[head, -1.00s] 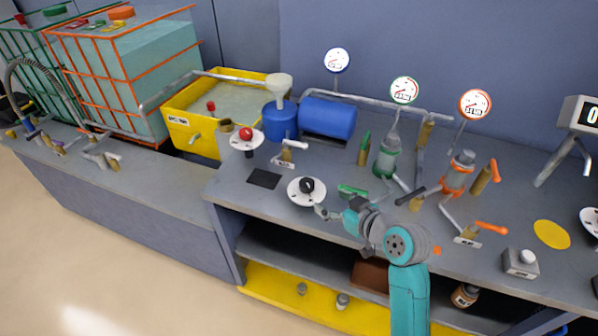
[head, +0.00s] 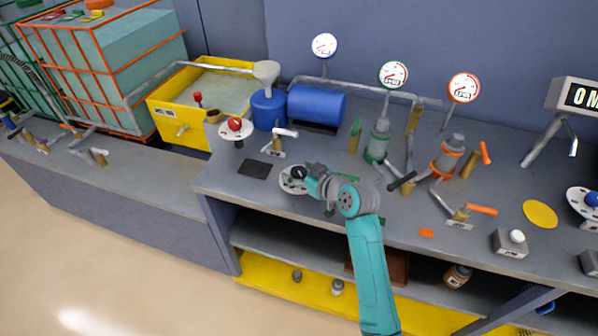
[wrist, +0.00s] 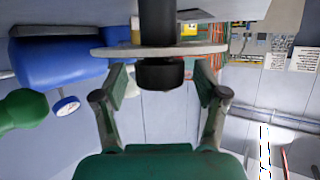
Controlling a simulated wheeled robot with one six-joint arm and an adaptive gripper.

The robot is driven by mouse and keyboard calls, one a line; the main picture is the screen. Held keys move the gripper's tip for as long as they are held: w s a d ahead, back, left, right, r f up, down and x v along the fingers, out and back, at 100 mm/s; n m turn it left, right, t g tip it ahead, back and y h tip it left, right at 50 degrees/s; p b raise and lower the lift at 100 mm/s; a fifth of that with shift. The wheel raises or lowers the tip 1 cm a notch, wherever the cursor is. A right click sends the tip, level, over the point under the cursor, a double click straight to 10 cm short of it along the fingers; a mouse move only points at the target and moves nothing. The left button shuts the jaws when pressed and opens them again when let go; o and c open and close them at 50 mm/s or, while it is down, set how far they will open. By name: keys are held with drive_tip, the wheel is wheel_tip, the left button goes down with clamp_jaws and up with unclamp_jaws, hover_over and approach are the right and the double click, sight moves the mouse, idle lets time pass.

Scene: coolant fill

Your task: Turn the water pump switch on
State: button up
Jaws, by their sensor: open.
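A black rotary knob (head: 298,172) stands on a round white dial plate (head: 286,185) near the bench's front edge. No readable label shows that it is the water pump switch. My gripper (head: 308,179) is right beside the knob and covers part of the plate. In the wrist view, the black knob (wrist: 160,75) hangs inverted from the plate (wrist: 110,52). The open fingers of my gripper (wrist: 160,85) stand on both sides of it, with a visible gap on each side.
A similar plate with a red knob (head: 235,124) stands behind to the left, and a blue knob (head: 592,199) is at the far right. A blue tank (head: 317,107), gauges and valves stand behind. A dark square (head: 254,169) marks bench left of the plate.

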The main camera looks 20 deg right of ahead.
drive_tip(key=shift+w, duration=0.1)
drive_tip(key=c, duration=1.2)
drive_tip(key=shift+o, duration=0.2)
drive_tip(key=shift+a+f, duration=0.1)
drive_tip(key=m+h, duration=0.3)
drive_tip(key=h, duration=0.1)
drive_tip(key=shift+a+t, duration=0.15)
drive_tip(key=shift+t, duration=0.25)
drive_tip(key=m+h, duration=0.4)
drive_tip(key=shift+m+g+h, duration=0.3)
drive_tip(key=shift+g+h, duration=0.1)
drive_tip(key=m+g+h, duration=0.2)
drive_tip(key=m+h, duration=0.2)
drive_tip(key=shift+h, duration=0.3)
drive_tip(key=shift+m+g+h, duration=1.3)
drive_tip(key=shift+m+g, duration=0.6)
drive_tip(key=shift+m, duration=0.2)
drive_tip(key=shift+g, duration=0.3)
